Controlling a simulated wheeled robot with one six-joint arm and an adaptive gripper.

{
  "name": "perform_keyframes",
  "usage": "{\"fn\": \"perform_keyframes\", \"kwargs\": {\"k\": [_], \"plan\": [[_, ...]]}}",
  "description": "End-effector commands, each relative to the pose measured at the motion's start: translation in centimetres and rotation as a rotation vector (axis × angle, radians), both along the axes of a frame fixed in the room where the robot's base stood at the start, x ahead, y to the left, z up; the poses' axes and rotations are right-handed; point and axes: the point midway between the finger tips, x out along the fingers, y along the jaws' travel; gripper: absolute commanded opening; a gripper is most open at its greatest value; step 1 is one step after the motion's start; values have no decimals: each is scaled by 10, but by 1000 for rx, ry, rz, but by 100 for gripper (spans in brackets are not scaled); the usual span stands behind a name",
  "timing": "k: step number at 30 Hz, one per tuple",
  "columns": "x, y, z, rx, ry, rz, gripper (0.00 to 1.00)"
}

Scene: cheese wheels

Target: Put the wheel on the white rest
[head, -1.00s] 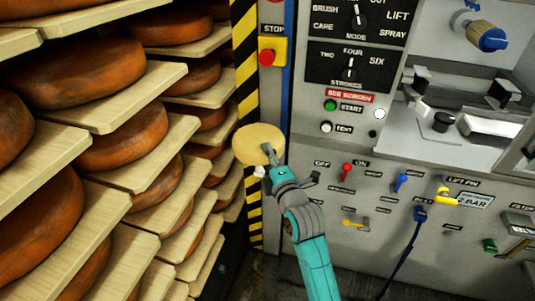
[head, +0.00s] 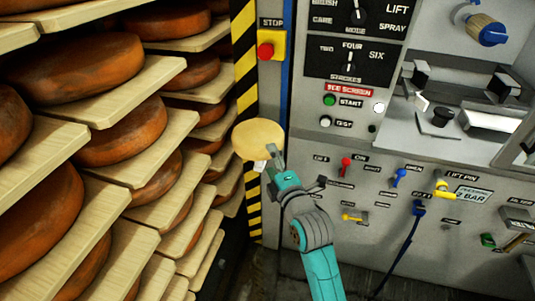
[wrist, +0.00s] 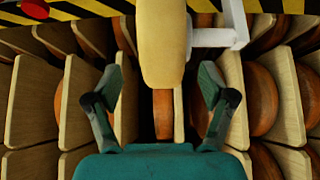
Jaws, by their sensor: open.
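The pale yellow wheel (head: 258,139) is at the left edge of the machine, in front of the striped post. In the wrist view the wheel (wrist: 162,40) shows edge-on, upright in the picture, at top centre. A white bracket, seemingly the white rest (wrist: 217,38), is just right of it; a small white part of it (head: 260,166) shows under the wheel in the head view. I cannot tell how firmly the wheel sits on it. My teal gripper (head: 276,157) is just below and right of the wheel. In the wrist view my gripper (wrist: 158,85) is open, its fingers apart on either side below the wheel's near edge, touching nothing visible.
Wooden shelves (head: 130,87) with several brown cheese wheels (head: 120,132) fill the left side. A yellow-black striped post (head: 245,75) and a red stop button (head: 265,50) stand beside the wheel. A grey control panel (head: 340,235) with switches and levers lies right.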

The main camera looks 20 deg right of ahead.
Motion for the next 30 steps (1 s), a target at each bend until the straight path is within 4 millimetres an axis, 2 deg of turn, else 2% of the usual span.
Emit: {"fn": "perform_keyframes", "kwargs": {"k": [6, 12, 18, 26, 30], "plan": [[-43, -2, -2, 1, 3, -1, 82], [-69, -3, -1, -1, 3, -1, 82], [-81, -3, -1, 0, 2, 0, 82], [-83, -2, -1, 1, 1, 0, 82], [-93, -2, -13, 44, 15, -4, 82]]}}
